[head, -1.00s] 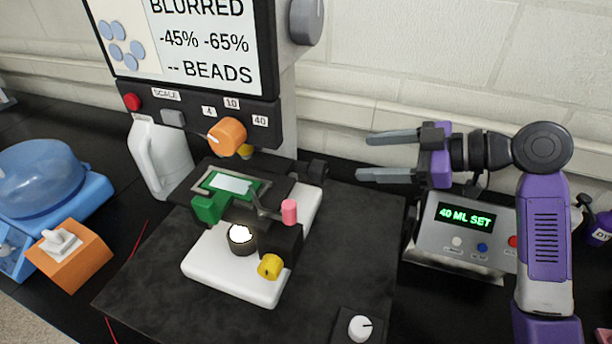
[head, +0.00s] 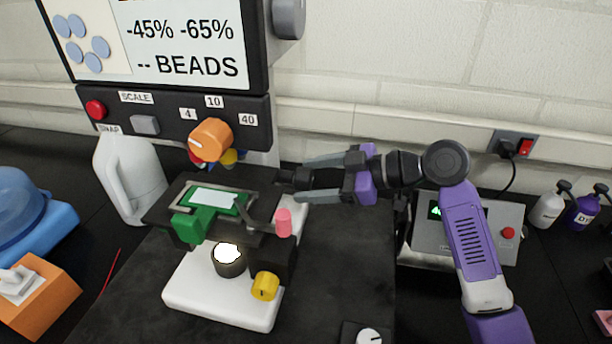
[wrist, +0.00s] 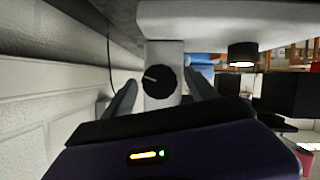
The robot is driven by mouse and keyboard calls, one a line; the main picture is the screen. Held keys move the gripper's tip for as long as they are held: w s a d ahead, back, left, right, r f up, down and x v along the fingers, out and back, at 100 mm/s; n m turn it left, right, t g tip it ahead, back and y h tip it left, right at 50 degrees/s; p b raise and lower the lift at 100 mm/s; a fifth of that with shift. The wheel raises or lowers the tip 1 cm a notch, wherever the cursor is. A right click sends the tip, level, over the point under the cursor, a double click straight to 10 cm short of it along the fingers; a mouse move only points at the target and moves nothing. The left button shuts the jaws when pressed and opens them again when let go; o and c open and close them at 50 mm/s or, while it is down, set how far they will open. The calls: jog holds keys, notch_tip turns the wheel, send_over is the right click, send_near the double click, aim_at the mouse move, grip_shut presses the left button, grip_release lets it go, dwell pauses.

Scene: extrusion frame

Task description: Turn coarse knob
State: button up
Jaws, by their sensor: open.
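A black round knob (head: 291,178) sticks out from the right side of the microscope column in the head view. It also shows face-on in the wrist view (wrist: 158,82), with a white pointer line aimed left. I see no label on it. My gripper (head: 302,180) is open and level, reaching in from the right. Its grey fingertips lie above and below the knob in the head view. In the wrist view the knob sits between the two fingers (wrist: 162,79), with a gap on each side. I cannot tell how deep it is between them.
The stage (head: 160,212) carries a green slide clip and a pink-tipped lever (head: 283,221). A yellow knob (head: 265,286) is on the base. A grey knob (head: 288,18) sits beside the screen. The wall is close behind.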

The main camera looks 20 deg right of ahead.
jog(key=shift+w+a+f, duration=0.25)
jog(key=shift+w+a, duration=0.2)
jog(key=shift+a, duration=0.05)
jog(key=c, duration=1.3)
jog(key=shift+c, duration=0.2)
jog(key=m+g+y+p, duration=0.1)
jog(key=m, duration=0.1)
jog(key=shift+r+m+g+p, duration=0.1)
jog(key=shift+m+g+p, duration=0.2)
jog(key=shift+g+p, duration=0.1)
jog(key=shift+m+g+y+p, duration=0.5)
jog(key=shift+m+g+y, duration=0.15)
jog(key=shift+m, duration=0.65)
